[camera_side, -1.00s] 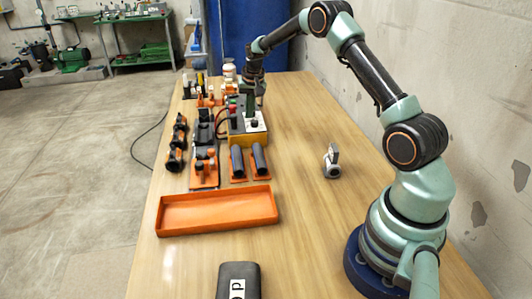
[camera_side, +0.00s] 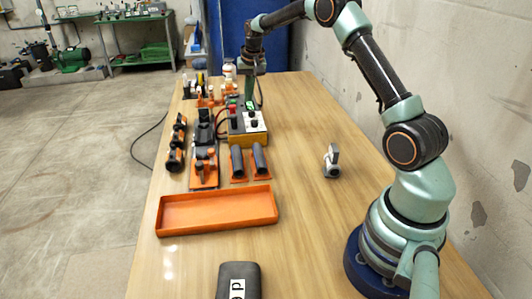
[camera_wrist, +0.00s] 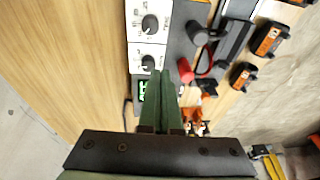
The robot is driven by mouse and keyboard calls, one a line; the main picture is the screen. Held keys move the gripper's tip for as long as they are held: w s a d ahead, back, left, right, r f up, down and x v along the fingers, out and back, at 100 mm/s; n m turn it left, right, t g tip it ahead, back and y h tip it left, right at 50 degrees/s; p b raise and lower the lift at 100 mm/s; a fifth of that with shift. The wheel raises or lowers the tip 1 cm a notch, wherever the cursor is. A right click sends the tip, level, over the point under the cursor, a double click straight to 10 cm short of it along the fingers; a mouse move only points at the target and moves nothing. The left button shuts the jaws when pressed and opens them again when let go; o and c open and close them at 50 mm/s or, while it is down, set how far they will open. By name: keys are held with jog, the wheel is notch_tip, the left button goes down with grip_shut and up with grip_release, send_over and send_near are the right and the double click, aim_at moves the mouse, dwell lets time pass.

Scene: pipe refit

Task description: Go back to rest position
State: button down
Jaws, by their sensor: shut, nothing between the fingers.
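My gripper (camera_side: 249,97) hangs over the back of the control box (camera_side: 250,140), pointing down. Its green fingers are shut and empty. In the wrist view the closed fingertips (camera_wrist: 172,76) overlap the box's edge in the picture, beside a black knob and a lit green display. The box also shows there as a white panel (camera_wrist: 149,24) with two black knobs. I cannot tell how much height separates the fingertips from the box, and the fingers hide part of it.
An orange tray (camera_side: 217,228) lies on the wooden table in front. A small grey pipe fitting (camera_side: 332,161) stands at right. Black and orange clamps (camera_side: 176,145) line the left edge. A black case (camera_side: 238,282) sits at the near edge. The table's right side is mostly clear.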

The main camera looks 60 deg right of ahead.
jog(key=s+a+r+n+t, duration=0.1)
jog(key=s+a+r+n, duration=0.1)
jog(key=s+a+r, duration=0.3)
jog(key=s+a+r+n+t, duration=0.15)
jog(key=s+a+r, duration=0.25)
jog(key=a+r, duration=0.4)
jog(key=s+a+n, duration=0.2)
jog(key=s+a, duration=0.3)
jog(key=s, duration=0.3)
jog(key=s+a+f+n+y, duration=0.1)
jog(key=s+a+n, duration=0.2)
jog(key=s+a, duration=0.2)
jog(key=s, duration=0.3)
jog(key=shift+t, duration=0.35)
jog(key=c, duration=1.5)
grip_release()
jog(key=shift+s, duration=0.1)
jog(key=shift+c, duration=0.2)
